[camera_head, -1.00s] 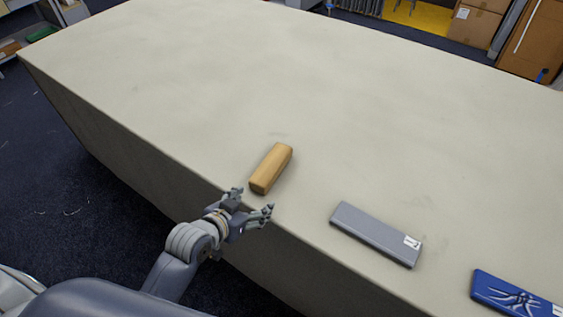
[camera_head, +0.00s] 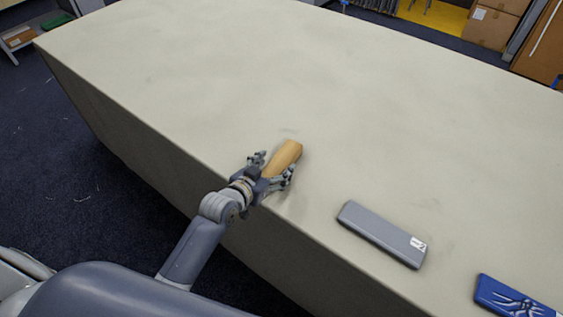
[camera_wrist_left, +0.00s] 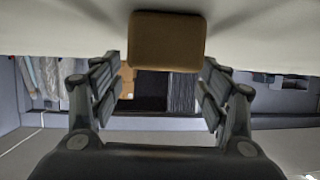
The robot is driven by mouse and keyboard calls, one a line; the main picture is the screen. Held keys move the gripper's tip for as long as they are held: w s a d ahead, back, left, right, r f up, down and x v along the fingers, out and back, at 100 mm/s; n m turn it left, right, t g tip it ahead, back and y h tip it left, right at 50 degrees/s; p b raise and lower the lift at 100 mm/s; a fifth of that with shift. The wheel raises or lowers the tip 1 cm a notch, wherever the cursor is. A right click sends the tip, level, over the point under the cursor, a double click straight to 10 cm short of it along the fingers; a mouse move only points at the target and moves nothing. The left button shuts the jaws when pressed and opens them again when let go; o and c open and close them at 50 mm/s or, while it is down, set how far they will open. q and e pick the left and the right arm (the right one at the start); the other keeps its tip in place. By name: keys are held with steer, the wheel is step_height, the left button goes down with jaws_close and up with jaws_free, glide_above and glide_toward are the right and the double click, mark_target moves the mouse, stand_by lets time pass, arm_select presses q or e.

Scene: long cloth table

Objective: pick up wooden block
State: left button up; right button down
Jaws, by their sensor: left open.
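The wooden block (camera_head: 286,157) is a tan, elongated piece with rounded edges, lying on the pale cloth table (camera_head: 200,90) near its front edge. My left gripper (camera_head: 272,172) is open, with its fingers on either side of the block's near end. In the left wrist view the block's end (camera_wrist_left: 167,41) shows at top centre, above the line between the spread fingers of the left gripper (camera_wrist_left: 160,90). A gap shows between the block and the fingers there. My right gripper is not in view.
A grey flat box (camera_head: 382,234) with a white label lies right of the block. A blue patterned box (camera_head: 513,297) lies further right near the edge. The table behind and left of the block is clear.

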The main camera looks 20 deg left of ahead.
mark_target(282, 159)
arm_select(q)
steer(key=shift+w+d, duration=0.1)
steer(key=shift+w, duration=0.4)
steer(key=shift+p+x, duration=0.6)
steer(key=shift+x, duration=1.35)
steer(key=shift+c, duration=0.3)
steer(key=c, duration=1.3)
